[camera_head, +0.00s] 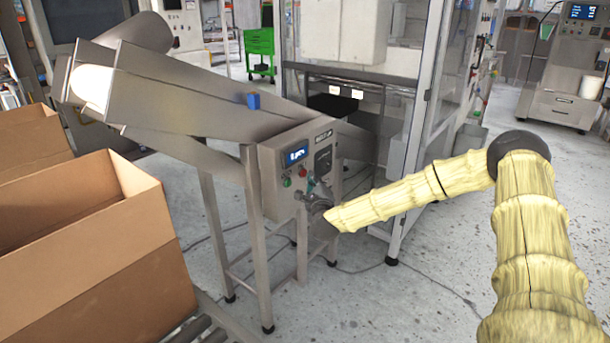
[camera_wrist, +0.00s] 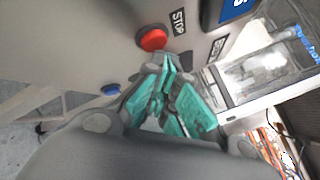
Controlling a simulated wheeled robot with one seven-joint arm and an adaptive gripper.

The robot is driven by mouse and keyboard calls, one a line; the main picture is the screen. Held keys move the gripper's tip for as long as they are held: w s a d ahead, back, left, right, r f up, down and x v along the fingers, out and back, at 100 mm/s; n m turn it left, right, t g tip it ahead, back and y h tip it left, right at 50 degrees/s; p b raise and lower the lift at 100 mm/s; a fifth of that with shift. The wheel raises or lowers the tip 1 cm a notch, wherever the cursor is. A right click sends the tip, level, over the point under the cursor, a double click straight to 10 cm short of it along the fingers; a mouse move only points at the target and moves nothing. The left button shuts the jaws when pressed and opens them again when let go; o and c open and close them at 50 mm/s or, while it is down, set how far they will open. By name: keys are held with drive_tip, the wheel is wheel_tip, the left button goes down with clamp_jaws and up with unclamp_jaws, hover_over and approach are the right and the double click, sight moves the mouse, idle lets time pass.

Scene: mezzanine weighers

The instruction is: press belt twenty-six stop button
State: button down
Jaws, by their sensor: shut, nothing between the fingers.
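The red stop button (camera_wrist: 152,39) shows in the wrist view on a grey panel, beside a black STOP label (camera_wrist: 178,22). In the head view the red button (camera_head: 302,172) is on the front of the control box (camera_head: 270,180), below a blue screen. My gripper (camera_wrist: 165,65) is shut and empty, its teal-padded fingertips just below the red button in the wrist view. I cannot tell whether they touch it. In the head view my gripper (camera_head: 311,187) is close in front of the box's lower front. I cannot read the belt number.
A blue button (camera_wrist: 110,89) is left of my fingers in the wrist view. A green button (camera_head: 287,182) and a dark knob (camera_head: 323,161) flank the red button in the head view. The inclined conveyor (camera_head: 180,95) and cardboard boxes (camera_head: 100,245) stand left; a glazed frame (camera_head: 420,110) stands behind.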

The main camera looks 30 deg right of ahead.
drive_tip(key=shift+s+d, duration=0.15)
drive_tip(key=shift+s, duration=0.15)
drive_tip(key=s, duration=0.1)
drive_tip(key=s+d, duration=0.1)
drive_tip(key=s, duration=0.1)
drive_tip(key=s+d, duration=0.1)
drive_tip(key=shift+s, duration=0.3)
idle(0.4)
drive_tip(key=shift+a, duration=0.15)
idle(0.5)
